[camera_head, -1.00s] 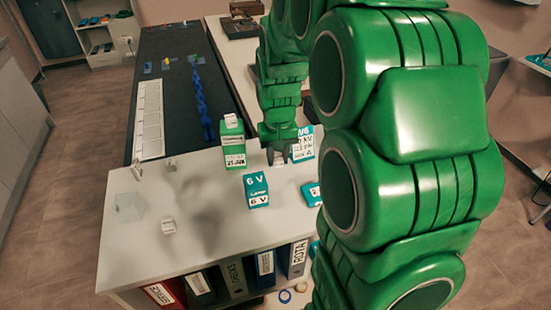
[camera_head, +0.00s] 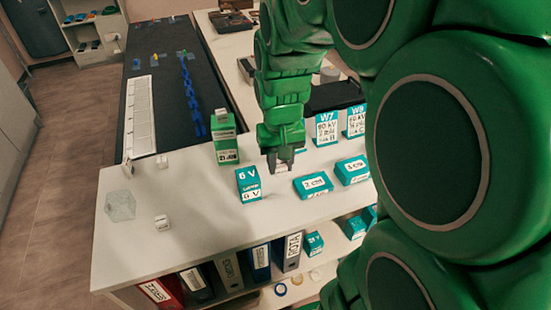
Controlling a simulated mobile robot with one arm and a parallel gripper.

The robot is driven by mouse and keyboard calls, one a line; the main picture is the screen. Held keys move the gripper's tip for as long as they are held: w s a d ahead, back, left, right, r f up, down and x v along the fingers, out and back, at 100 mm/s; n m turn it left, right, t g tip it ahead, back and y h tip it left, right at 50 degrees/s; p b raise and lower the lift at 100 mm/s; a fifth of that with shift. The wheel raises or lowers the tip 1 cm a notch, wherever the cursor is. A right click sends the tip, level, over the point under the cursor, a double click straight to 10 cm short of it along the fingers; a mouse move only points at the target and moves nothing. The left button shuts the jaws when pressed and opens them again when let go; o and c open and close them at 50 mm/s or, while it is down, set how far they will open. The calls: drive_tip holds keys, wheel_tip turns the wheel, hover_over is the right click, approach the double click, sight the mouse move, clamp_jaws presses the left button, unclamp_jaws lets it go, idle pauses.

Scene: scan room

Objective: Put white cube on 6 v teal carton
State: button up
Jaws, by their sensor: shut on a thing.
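My gripper (camera_head: 281,168) is above the counter, behind and to the right of this carton in the picture, pointing down. It is shut on a small white cube (camera_head: 280,168), mostly hidden between the fingers. The cube is apart from the carton. Another white cube (camera_head: 162,222) lies at the front left of the counter, and a small white block (camera_head: 162,161) lies further back.
A green carton (camera_head: 226,146) with a white piece on top stands left of my gripper. Flat teal cartons (camera_head: 313,185) (camera_head: 352,170) lie to the right, with W7 (camera_head: 326,127) and W8 (camera_head: 355,120) cards behind. A clear box (camera_head: 120,206) sits left. The counter's front middle is bare.

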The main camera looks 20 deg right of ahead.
drive_tip(key=s+a+r+n, duration=0.1)
drive_tip(key=s+a+r, duration=0.5)
drive_tip(key=s+r, duration=0.25)
hover_over(248, 174)
drive_tip(key=f, duration=0.5)
drive_tip(key=s+f, duration=0.1)
drive_tip(key=f, duration=0.2)
drive_tip(key=shift+a+f, duration=0.1)
drive_tip(key=shift+f, duration=0.1)
drive_tip(key=shift+w+f, duration=0.5)
drive_tip(key=shift+f, duration=1.6)
drive_tip(key=o, duration=1)
drive_tip(key=shift+f, duration=0.1)
